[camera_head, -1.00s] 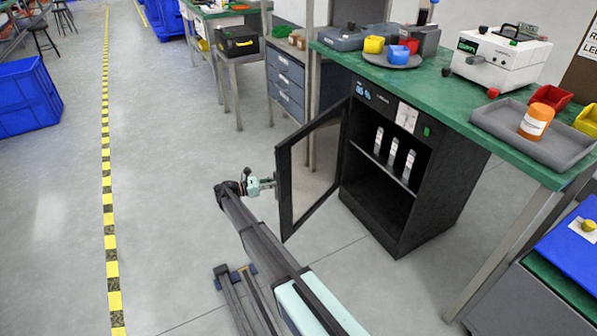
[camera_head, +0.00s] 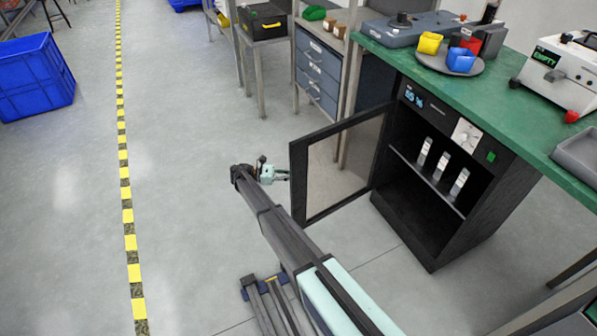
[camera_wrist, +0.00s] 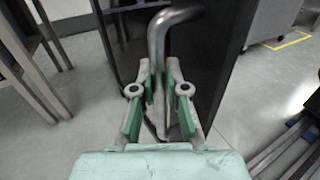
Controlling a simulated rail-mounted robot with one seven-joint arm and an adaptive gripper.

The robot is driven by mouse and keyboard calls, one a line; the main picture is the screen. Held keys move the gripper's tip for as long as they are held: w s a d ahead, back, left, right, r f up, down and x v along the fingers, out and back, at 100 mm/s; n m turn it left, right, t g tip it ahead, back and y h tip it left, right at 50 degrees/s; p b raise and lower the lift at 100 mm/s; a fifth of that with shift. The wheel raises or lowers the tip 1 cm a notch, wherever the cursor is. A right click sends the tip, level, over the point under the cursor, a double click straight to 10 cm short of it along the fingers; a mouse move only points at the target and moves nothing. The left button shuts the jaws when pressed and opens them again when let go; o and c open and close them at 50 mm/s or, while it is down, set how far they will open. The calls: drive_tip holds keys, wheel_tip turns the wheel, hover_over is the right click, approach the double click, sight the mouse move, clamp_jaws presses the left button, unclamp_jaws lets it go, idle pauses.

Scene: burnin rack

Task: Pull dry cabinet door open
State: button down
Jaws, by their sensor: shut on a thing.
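The dry cabinet (camera_head: 400,222) is a black box under the green bench, with a lit display at its top. Its glazed, black-framed door (camera_head: 298,180) stands wide open, swung out to the left. Inside, several pale upright items (camera_head: 440,166) stand on a shelf. My gripper (camera_head: 284,175) is at the door's free edge. In the wrist view my gripper (camera_wrist: 158,100) has its green-padded fingers shut on the bent metal door handle (camera_wrist: 160,45). The dark door face (camera_wrist: 215,60) fills the middle behind it.
The green bench top (camera_head: 490,100) carries yellow and blue bins on a round tray and a white instrument (camera_head: 570,72). A drawer unit (camera_head: 320,75) stands behind the door. Blue crates (camera_head: 35,78) stand far left. The floor left of my arm is clear.

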drive_tip(key=shift+d, duration=0.1)
drive_tip(key=c, duration=1.2)
unclamp_jaws()
